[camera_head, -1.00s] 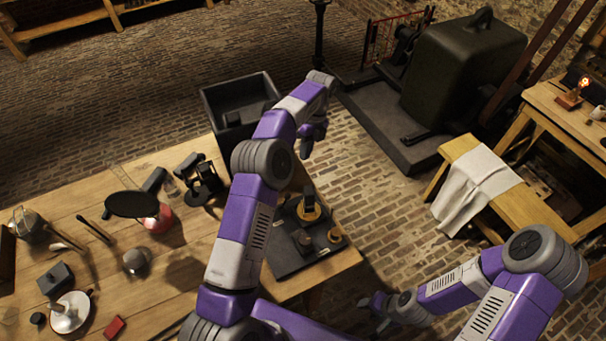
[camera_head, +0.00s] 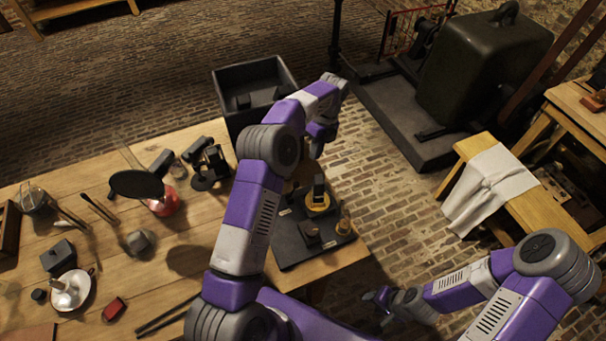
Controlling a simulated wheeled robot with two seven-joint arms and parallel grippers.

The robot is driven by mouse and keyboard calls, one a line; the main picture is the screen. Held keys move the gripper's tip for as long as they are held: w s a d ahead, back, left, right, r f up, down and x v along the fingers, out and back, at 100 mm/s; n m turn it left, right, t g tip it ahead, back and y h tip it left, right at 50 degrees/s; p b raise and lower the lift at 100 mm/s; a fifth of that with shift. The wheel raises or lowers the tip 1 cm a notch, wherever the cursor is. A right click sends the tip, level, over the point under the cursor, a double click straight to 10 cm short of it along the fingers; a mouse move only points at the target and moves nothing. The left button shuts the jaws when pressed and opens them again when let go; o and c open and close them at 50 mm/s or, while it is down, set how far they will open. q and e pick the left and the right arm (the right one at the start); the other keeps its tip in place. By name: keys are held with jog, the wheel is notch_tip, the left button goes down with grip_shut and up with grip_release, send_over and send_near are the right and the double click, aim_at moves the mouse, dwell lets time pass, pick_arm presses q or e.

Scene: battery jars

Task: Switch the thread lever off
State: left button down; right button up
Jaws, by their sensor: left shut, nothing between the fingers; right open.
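A dark board (camera_head: 289,250) lies at the table's right end. On it stand a black upright piece on a round brass base (camera_head: 318,201), a small dark block (camera_head: 308,231) and a small brass piece (camera_head: 344,225). I cannot tell which part, if any, is the thread lever. My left gripper (camera_head: 317,149) is shut and empty, beyond the board beside the black bin; its arm crosses the table and hides part of the board's left side. My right gripper (camera_head: 376,300) is open and empty, low over the brick floor in front of the table's right end.
The wooden table (camera_head: 165,295) holds a black disc (camera_head: 136,184), a red flask (camera_head: 166,203), a white dish (camera_head: 82,292) and several small tools. A black bin (camera_head: 238,121) stands behind the board. A bench with a white cloth (camera_head: 487,190) stands right; brick floor lies between.

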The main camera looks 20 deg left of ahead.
pick_arm(q)
jog(key=s+a+f, duration=0.1)
jog(key=s+f, duration=0.4)
jog(key=f, duration=0.1)
jog(key=shift+s+a+b, duration=0.2)
jog(key=shift+a+b, duration=0.2)
pick_arm(e)
jog(key=shift+f, duration=0.5)
jog(key=shift+a, duration=0.1)
